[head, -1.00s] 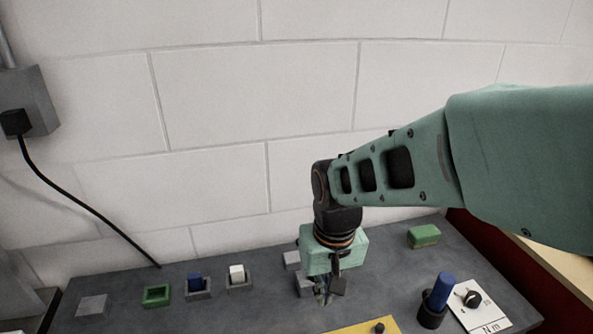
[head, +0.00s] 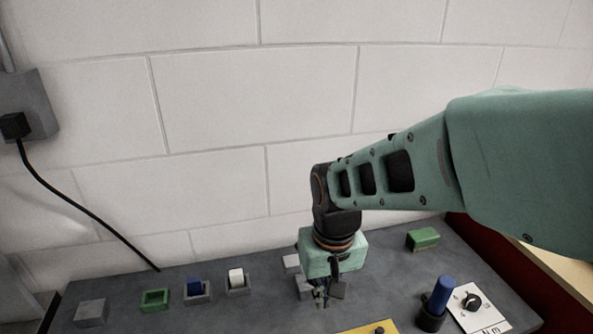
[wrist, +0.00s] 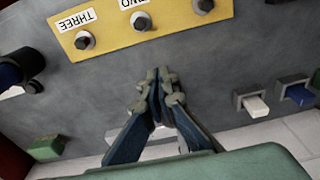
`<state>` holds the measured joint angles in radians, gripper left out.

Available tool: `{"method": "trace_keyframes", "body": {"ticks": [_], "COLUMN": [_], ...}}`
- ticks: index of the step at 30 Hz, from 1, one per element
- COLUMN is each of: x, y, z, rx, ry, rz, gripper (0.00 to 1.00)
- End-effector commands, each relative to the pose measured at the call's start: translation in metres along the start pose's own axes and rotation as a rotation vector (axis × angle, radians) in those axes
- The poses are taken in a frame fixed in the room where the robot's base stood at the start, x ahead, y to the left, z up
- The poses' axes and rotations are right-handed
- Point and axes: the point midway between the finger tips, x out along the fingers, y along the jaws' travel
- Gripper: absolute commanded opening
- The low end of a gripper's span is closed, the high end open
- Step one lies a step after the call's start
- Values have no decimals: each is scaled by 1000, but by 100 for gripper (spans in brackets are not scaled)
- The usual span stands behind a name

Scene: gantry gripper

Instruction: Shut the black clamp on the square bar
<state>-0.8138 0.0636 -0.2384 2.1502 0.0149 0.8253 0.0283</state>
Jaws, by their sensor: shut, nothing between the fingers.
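My gripper (head: 320,298) points down over the grey panel near its back edge. Its fingertips (wrist: 157,85) are together in the wrist view, with nothing between them. A grey block (head: 303,284) stands close to the left of the fingers, with another grey block (head: 291,262) behind it. A small dark grey piece (head: 338,290) shows just right of the fingers; I cannot tell whether it is part of the clamp or of my gripper. I cannot make out the black clamp or the square bar for certain. My fingers and palm cover much of that area.
A yellow plate (head: 362,328) with dark knobs is in front. A blue cylinder in a dark holder (head: 436,303) and a white dial plate (head: 485,312) stand to the right, a green block (head: 422,238) behind. Blue (head: 195,286) and white (head: 236,276) switches are left. A wall closes the back.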

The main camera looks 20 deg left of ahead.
Motion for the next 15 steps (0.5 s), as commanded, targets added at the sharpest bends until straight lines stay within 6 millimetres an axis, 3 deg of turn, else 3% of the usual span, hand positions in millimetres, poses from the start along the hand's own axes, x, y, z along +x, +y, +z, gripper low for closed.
{"method": "trace_keyframes", "body": {"ticks": [1, 8, 15], "x": [-3, -3, -2], "y": [-8, -8, -7], "z": [-2, -2, -16], "rx": [-19, -19, -18], "ry": [9, 8, 5], "rz": [-4, -4, -2], "gripper": [0, 0, 0]}}
